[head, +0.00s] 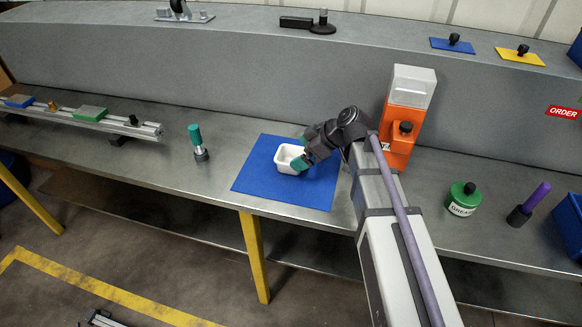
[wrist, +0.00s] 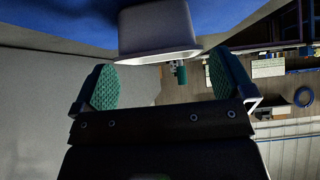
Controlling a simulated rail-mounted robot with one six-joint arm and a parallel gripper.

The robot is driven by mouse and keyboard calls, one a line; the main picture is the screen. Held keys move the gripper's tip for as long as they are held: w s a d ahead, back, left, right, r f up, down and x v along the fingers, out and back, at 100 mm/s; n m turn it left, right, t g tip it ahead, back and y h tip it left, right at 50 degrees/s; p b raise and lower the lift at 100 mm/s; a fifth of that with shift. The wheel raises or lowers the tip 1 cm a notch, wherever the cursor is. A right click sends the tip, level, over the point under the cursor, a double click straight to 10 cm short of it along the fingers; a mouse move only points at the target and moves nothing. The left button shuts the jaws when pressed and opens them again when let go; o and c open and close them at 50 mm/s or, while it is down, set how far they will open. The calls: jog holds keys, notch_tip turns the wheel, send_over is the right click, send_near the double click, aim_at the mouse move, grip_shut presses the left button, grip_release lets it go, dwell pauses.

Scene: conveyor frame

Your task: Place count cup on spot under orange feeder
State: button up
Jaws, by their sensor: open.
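The count cup (head: 289,158) is a small white square cup standing upright on a blue mat (head: 262,178). It also shows in the wrist view (wrist: 157,38), just beyond my fingertips. My gripper (head: 303,161) is at the right side of the cup; in the wrist view its green-padded fingers (wrist: 163,84) are spread apart with nothing between them. I cannot tell whether a finger touches the cup. The orange feeder (head: 399,133), with a clear white hopper on top, stands right of the mat against the grey wall. The spot under it is hidden behind my arm.
A green-topped tool (head: 199,145) stands left of the mat. A green round container (head: 463,199), a purple-handled tool (head: 528,206) and a blue bin (head: 570,225) are to the right. A rail with blocks (head: 90,117) lies at the far left. The bench left of the mat has free room.

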aim_at(291, 158)
jog(key=b+x, duration=0.3)
jog(key=x, duration=0.1)
jog(key=shift+a+f, duration=0.1)
jog(key=shift+f, duration=0.35)
jog(key=shift+w+a+b, duration=0.1)
jog(key=shift+a+b, duration=0.2)
jog(key=shift+r, duration=0.15)
jog(key=c, duration=0.9)
